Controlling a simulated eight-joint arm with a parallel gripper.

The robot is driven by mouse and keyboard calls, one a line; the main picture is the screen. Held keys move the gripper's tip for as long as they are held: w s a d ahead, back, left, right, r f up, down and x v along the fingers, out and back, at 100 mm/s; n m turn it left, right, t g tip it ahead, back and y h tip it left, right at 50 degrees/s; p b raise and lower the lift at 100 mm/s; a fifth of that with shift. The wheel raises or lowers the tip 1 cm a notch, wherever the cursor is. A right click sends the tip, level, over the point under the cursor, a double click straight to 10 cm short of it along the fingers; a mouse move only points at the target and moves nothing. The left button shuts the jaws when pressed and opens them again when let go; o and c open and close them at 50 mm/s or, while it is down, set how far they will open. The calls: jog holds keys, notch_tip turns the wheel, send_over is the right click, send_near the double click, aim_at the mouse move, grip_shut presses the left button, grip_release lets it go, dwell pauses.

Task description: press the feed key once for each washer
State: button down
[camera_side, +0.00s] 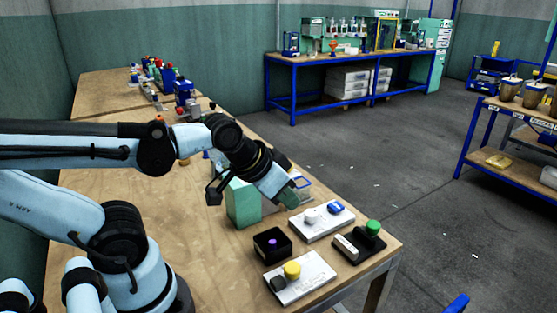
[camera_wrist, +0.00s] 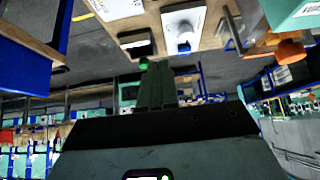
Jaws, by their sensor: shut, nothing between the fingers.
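My gripper (camera_side: 293,197) is shut and empty above the table, beside a green block (camera_side: 242,204). Its closed fingers (camera_wrist: 156,84) show in the wrist view. In front of it lie a white plate with a blue button (camera_side: 335,208) and a grey knob (camera_side: 310,216), a black base with a green button (camera_side: 373,227), and a white plate with a yellow button (camera_side: 292,270). A black open box (camera_side: 272,259) holds a small purple thing (camera_side: 272,242). The gripper looks apart from all the buttons. I cannot tell which button is the feed key, and I cannot make out washers.
The wooden table (camera_side: 215,272) has bare room left of the black box. Several small coloured devices stand along its far end. A blue-framed bench (camera_side: 293,60) and a shelf (camera_side: 520,172) stand apart across the grey floor.

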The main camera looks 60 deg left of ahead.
dwell(0.8)
jog(key=n+t+y, duration=0.2)
jog(key=n, duration=0.9)
send_over(333, 207)
jog(key=shift+f, duration=4.45)
jog(key=shift+f, duration=0.15)
jog(key=shift+f, duration=0.25)
